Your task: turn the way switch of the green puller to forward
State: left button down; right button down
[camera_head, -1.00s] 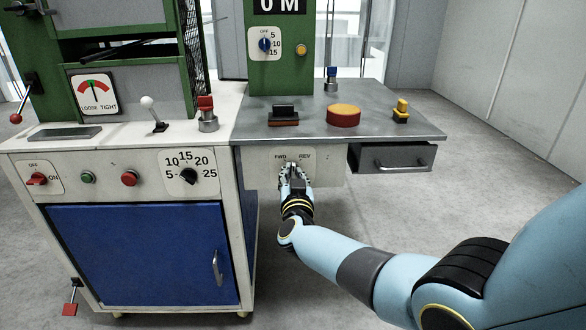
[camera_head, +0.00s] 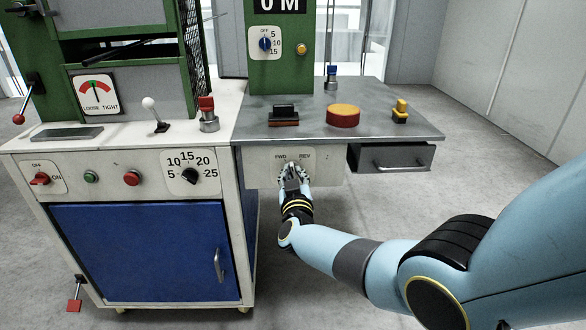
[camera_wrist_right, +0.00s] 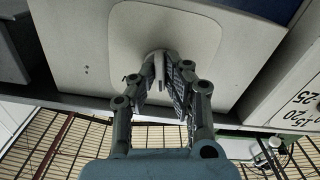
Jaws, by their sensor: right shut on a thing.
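The green puller (camera_head: 282,80) stands behind a grey table top. The way switch's pale plate (camera_head: 292,154), marked FWD on the left and REV on the right, is on the front panel below that top. The plate also shows in the right wrist view (camera_wrist_right: 125,35). My right gripper (camera_head: 292,173) is at the plate, shut on the grey way switch knob (camera_wrist_right: 158,72). The fingers hide the knob in the head view, so I cannot tell which mark it points to. My left gripper is not in view.
A dark drawer (camera_head: 385,157) is right of the panel. A black-handled block (camera_head: 284,115), a red-yellow button (camera_head: 343,115) and a yellow-black part (camera_head: 400,111) are on the top. The white cabinet (camera_head: 130,160) with switches stands at left. Open floor lies at right.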

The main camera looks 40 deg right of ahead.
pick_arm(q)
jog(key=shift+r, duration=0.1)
pick_arm(e)
jog(key=shift+n, duration=0.3)
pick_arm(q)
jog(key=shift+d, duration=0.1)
pick_arm(e)
jog(key=shift+n+p, duration=0.4)
jog(key=shift+n, duration=0.5)
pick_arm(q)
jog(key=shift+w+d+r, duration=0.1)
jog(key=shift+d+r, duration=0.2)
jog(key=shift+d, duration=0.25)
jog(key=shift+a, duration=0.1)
pick_arm(e)
jog(key=shift+n+p, duration=0.3)
jog(key=shift+n, duration=0.8)
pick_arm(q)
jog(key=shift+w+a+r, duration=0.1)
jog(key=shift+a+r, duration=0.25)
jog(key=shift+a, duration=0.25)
